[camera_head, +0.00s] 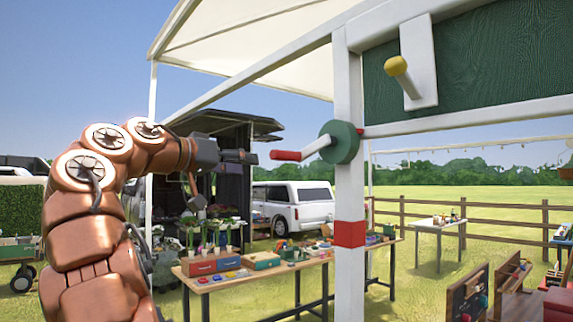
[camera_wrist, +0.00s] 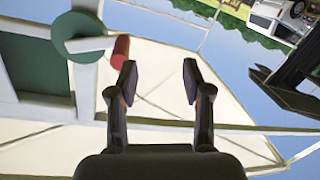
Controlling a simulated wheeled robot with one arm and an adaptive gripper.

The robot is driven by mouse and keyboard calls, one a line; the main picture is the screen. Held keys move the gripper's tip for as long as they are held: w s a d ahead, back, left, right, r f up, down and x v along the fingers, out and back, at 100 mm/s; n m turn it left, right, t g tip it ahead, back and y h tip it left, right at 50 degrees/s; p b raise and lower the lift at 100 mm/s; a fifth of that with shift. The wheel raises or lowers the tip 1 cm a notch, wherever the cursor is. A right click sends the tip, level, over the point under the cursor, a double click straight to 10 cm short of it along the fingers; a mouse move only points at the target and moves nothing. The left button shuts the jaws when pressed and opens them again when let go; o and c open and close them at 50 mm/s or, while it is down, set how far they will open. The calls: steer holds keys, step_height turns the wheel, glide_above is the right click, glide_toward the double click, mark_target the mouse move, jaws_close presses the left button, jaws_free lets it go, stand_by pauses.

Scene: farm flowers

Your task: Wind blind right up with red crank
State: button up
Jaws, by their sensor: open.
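The red crank handle (camera_head: 286,155) points left from a white crank arm (camera_head: 317,147) on a green disc (camera_head: 340,142), fixed to a white post. My gripper (camera_head: 245,157) is just left of the handle's end, about level with it, with a small gap between. In the wrist view my gripper (camera_wrist: 159,79) is open and empty. There the red handle (camera_wrist: 121,49) is beside the left fingertip, outside the jaws; I cannot tell whether they touch. A dark green textured panel (camera_head: 500,62), perhaps the blind, fills the frame at upper right.
A yellow peg (camera_head: 396,66) sticks out from a white plate on the panel. The white post (camera_head: 349,190) has a red band (camera_head: 349,234). A wooden table (camera_head: 215,284) with boxes and plants stands below. A white canopy (camera_head: 250,45) spreads above. Open air surrounds the gripper.

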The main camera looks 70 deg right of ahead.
mark_target(286, 155)
steer(key=s+m, duration=0.1)
steer(key=s+r+m+g, duration=0.1)
steer(key=s, duration=0.1)
steer(key=s+r+m+g+b, duration=0.1)
steer(key=shift+s+m, duration=0.2)
steer(key=shift+m, duration=0.1)
steer(key=x, duration=0.7)
steer(key=shift+s+d, duration=0.2)
steer(key=shift+r, duration=0.1)
jaws_close()
